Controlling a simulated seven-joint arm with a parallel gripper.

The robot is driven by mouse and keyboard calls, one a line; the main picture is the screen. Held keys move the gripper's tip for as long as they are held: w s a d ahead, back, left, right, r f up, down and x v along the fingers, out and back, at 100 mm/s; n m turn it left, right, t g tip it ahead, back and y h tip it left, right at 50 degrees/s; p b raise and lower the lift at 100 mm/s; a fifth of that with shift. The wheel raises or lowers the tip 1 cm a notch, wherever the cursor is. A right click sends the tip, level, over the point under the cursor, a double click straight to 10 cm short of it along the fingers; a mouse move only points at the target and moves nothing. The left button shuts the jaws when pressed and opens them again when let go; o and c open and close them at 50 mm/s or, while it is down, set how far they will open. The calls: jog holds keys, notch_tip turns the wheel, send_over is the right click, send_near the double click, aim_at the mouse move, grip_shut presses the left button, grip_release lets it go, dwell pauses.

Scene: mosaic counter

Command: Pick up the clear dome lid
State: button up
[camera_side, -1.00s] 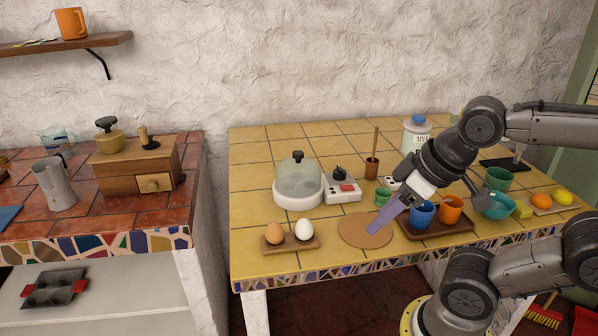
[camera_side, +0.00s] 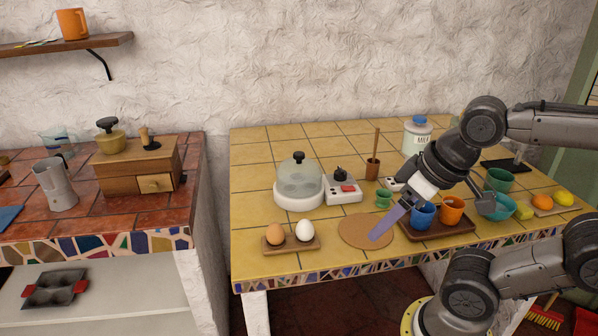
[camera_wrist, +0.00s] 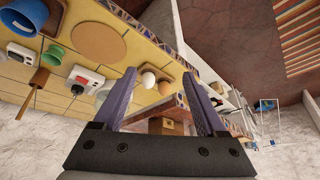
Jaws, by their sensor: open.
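The clear dome lid (camera_side: 299,177) with a dark knob sits on a round white egg cooker base (camera_side: 298,201) on the yellow tiled counter. In the wrist view the cooker lies mostly behind my left finger, with only a small part showing beside it. My gripper (camera_side: 382,232) has purple fingers and hangs over the front right of the round cork mat (camera_side: 352,230), to the right of the lid and apart from it. In the wrist view my gripper (camera_wrist: 162,88) is spread with nothing between its fingertips.
A wooden holder (camera_side: 291,245) with a brown and a white egg stands in front of the cooker. A white switch box (camera_side: 343,190) stands right beside it. A tray (camera_side: 437,229) with blue and orange cups is close to my gripper. The counter left of the cooker is clear.

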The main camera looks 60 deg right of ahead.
jog(key=w+d+r+m+g, duration=0.1)
jog(key=w+d+r+m, duration=0.1)
jog(key=w+r+m, duration=0.55)
jog(key=w+d+r+m+g, duration=0.1)
jog(key=w+d+r+m, duration=0.25)
jog(key=w+r, duration=0.65)
jog(key=m+g, duration=0.3)
jog(key=m, duration=0.3)
send_over(299, 153)
notch_tip(299, 153, down, 8)
notch_tip(299, 153, down, 8)
jog(key=shift+w+r, duration=0.1)
jog(key=shift+w, duration=0.05)
jog(key=shift+s+f, duration=0.2)
jog(key=shift+f, duration=2.5)
